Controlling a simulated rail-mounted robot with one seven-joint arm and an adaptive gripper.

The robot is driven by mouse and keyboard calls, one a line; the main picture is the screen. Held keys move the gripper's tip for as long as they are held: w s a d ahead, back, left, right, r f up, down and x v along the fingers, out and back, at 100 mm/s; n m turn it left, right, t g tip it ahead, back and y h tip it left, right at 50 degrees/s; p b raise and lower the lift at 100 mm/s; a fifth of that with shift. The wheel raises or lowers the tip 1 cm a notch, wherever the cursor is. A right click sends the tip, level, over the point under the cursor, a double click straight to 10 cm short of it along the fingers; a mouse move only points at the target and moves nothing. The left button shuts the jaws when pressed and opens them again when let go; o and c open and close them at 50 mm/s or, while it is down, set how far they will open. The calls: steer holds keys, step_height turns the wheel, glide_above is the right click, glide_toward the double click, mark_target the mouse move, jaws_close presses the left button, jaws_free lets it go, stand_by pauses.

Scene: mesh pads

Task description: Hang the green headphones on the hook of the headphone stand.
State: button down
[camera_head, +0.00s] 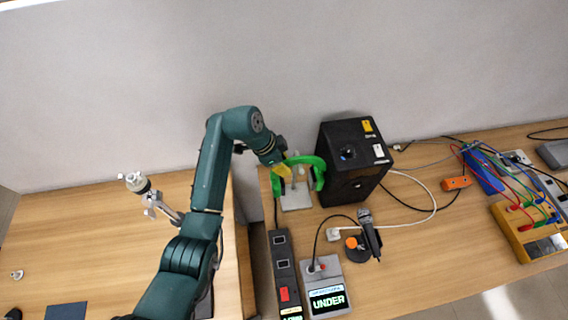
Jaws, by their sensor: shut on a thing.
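The green headphones (318,172) are in the head view, left of the black speaker box, with the band upward and the ear cups at the sides. My gripper (283,169) is shut on the headphones at their left part. The grey headphone stand (298,201) stands on the table directly at the headphones, with its flat base showing below them. The headphones overlap the stand's upper part in the picture. The hook is mostly hidden, and I cannot tell whether the band touches it.
A black speaker box (352,185) stands close to the right of the stand. In front are a black power strip (284,265), a grey box with a screen (324,285) and a microphone (370,237) on a stand. Cables run across the right side. A gap separates the two tables.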

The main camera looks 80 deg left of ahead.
steer(key=c, duration=0.9)
jaws_free()
steer(key=v, duration=1.2)
